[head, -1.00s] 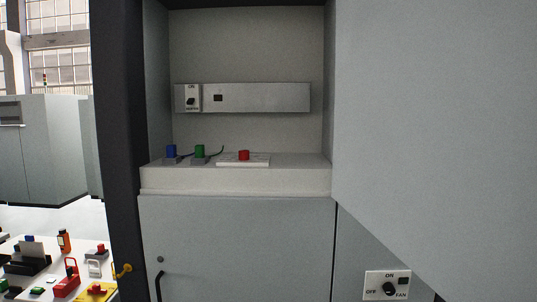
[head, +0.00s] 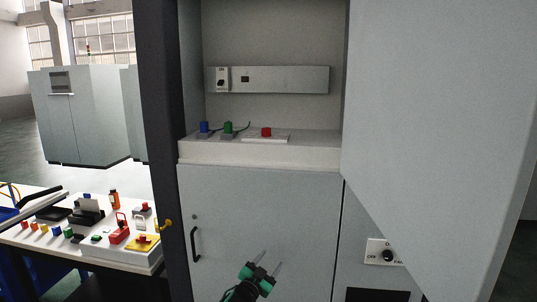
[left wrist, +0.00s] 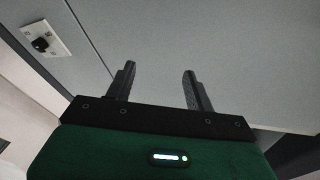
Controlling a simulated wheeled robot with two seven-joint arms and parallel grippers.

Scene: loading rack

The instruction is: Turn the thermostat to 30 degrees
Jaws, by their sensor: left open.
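No dial with degree marks can be made out. A black rotary knob (head: 388,256) sits on a white plate at the lower right of the cabinet, partly behind the grey door in the head view. A white plate with a black knob (left wrist: 41,43) shows at upper left in the left wrist view. A small white control plate (head: 223,79) with a dark knob is on the strip inside the cabinet. My left gripper (head: 272,262) is open and empty in front of the lower cabinet door, left of the lower knob. My right gripper is not in view.
An open grey door (head: 440,120) fills the right side. A shelf (head: 300,152) holds blue, green and red buttons. The lower cabinet door (head: 270,215) has a black handle (head: 195,244). A cluttered white table (head: 20,238) stands at left.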

